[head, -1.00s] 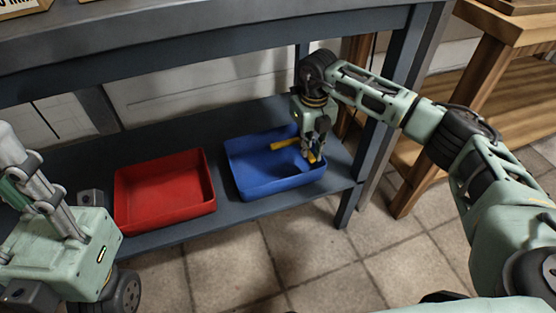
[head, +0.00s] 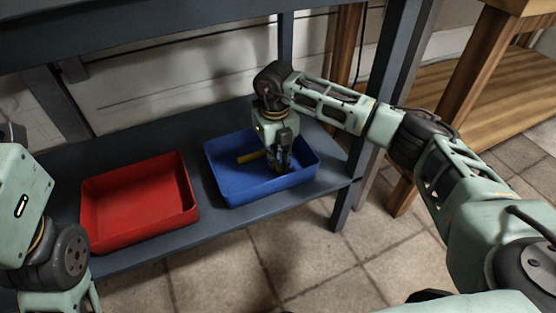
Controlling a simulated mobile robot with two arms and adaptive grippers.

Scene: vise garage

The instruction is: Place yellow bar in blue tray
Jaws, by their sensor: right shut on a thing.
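The blue tray (head: 223,176) stands on the lower shelf of the workbench. My right gripper (head: 281,168) points down inside the tray's outline, over its right half. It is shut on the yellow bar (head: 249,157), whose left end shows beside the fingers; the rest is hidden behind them. I cannot tell whether the bar touches the tray floor. My left arm shows at the left edge, but its gripper is out of view.
A red tray (head: 140,201) stands left of the blue tray on the shelf (head: 222,222) and looks empty. A bench leg (head: 352,190) stands right of the blue tray. A wooden bench (head: 470,95) is farther right. The tiled floor in front is clear.

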